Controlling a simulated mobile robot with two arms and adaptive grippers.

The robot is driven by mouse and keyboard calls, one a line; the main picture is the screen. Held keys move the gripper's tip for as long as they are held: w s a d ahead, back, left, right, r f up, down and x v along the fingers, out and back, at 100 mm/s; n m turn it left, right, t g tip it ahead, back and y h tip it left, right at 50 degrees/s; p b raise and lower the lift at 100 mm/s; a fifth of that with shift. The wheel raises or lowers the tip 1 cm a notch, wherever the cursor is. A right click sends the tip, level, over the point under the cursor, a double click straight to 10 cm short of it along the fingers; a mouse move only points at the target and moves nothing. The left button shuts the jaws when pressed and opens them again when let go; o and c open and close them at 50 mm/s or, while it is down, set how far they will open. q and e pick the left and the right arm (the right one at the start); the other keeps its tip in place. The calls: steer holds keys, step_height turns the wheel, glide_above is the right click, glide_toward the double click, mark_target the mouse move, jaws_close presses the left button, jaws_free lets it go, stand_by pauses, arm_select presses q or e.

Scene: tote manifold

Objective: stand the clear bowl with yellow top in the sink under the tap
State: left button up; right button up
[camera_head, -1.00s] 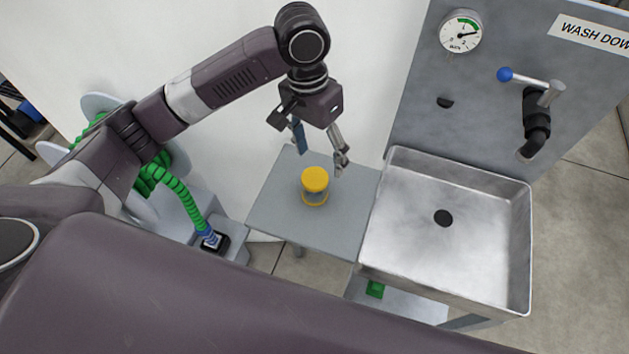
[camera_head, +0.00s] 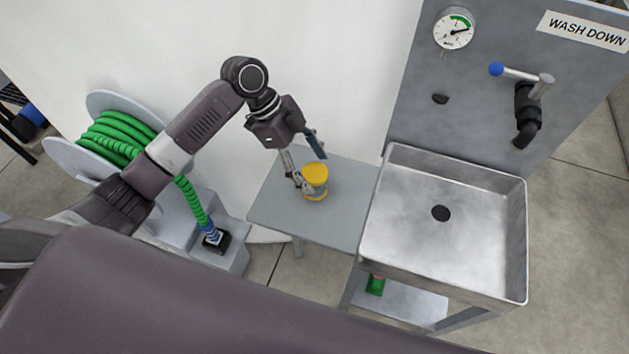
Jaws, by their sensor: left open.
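The clear bowl with yellow top (camera_head: 315,178) stands upright on the grey side table (camera_head: 334,227), left of the sink. My left gripper (camera_head: 308,168) is open at the bowl, pointing down. One finger is in front of the bowl's left side and the other is above and behind its top. I cannot tell whether either finger touches it. The steel sink (camera_head: 405,240) is empty, with a dark drain in its floor. The black tap (camera_head: 526,117) with a blue-knobbed lever is on the panel behind the sink. My right gripper is not in view.
A green hose reel (camera_head: 115,140) stands left of the table, its hose running down to a grey base. A gauge (camera_head: 454,31) and a wash-down sign (camera_head: 587,31) are on the panel. The sink's raised rim borders the table. A green item (camera_head: 375,285) lies on the shelf below.

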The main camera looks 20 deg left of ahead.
mark_target(325, 187)
arm_select(q)
steer(key=x, duration=0.2)
steer(key=p+x, duration=0.1)
steer(key=x, duration=0.1)
steer(key=p+x, duration=0.1)
steer(key=x, duration=0.1)
steer(key=shift+w+a+f, duration=0.15)
steer(key=shift+w+f, duration=0.1)
steer(key=shift+f, duration=0.25)
steer(key=shift+d+f, duration=0.25)
steer(key=shift+f, duration=0.3)
steer(key=c, duration=1.4)
steer(key=shift+c, duration=0.2)
steer(key=shift+r, duration=0.1)
step_height(325, 187, up, 20)
steer(key=b, duration=0.2)
